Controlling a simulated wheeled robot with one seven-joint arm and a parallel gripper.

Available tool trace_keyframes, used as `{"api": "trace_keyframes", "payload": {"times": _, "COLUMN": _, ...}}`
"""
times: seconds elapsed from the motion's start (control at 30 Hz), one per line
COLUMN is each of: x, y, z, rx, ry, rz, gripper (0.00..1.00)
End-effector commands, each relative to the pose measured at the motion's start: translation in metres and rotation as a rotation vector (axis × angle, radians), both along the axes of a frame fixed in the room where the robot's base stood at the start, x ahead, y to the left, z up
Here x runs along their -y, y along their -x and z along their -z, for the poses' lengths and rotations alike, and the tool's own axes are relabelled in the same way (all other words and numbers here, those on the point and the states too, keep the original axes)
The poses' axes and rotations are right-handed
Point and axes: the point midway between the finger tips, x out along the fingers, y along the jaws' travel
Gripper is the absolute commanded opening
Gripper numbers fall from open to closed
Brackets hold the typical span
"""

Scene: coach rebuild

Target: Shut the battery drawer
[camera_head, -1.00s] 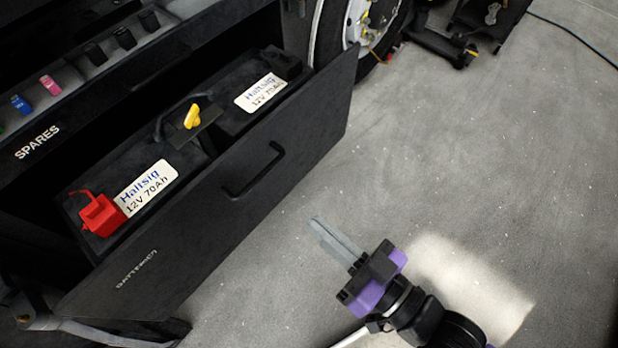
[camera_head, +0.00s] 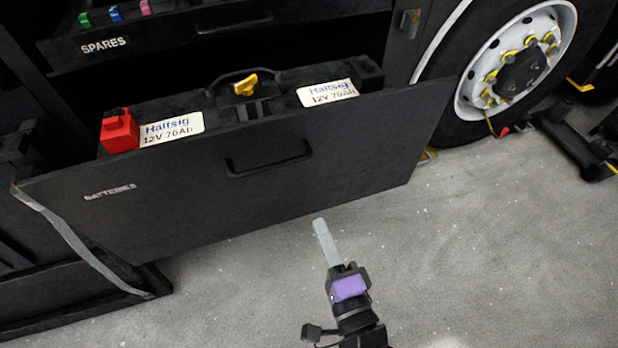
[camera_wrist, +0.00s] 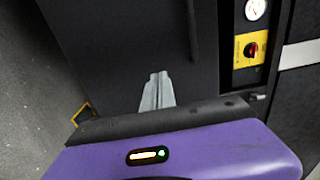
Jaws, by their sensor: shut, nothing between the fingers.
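The battery drawer (camera_head: 250,190) is black, marked BATTERIES, and stands pulled out of its bay. Its handle (camera_head: 268,160) is a black bar near the top middle of the front. Two batteries with white labels (camera_head: 172,130) lie in it, with a red terminal cover (camera_head: 119,131) and a yellow key-like knob (camera_head: 244,86). My gripper (camera_head: 319,222) is shut and empty. It is in front of the lower right part of the drawer front, apparently apart from it. In the wrist view my shut fingers (camera_wrist: 156,78) point at a dark panel (camera_wrist: 125,45).
The SPARES tray (camera_head: 150,38) with coloured fuses sits above the drawer. A wheel (camera_head: 520,60) stands to the right. A grey strap (camera_head: 75,240) hangs at the drawer's left end. The wrist view shows a gauge (camera_wrist: 255,9) and red switch (camera_wrist: 251,50). Grey floor is clear in front.

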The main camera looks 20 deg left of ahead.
Motion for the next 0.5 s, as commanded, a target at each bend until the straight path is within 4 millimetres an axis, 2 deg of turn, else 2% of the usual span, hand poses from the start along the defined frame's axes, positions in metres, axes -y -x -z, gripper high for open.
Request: {"api": "trace_keyframes", "payload": {"times": 0.5, "x": -0.05, "y": -0.076, "z": -0.002, "rx": 0.005, "ry": 0.002, "rz": 0.002, "gripper": 0.0}}
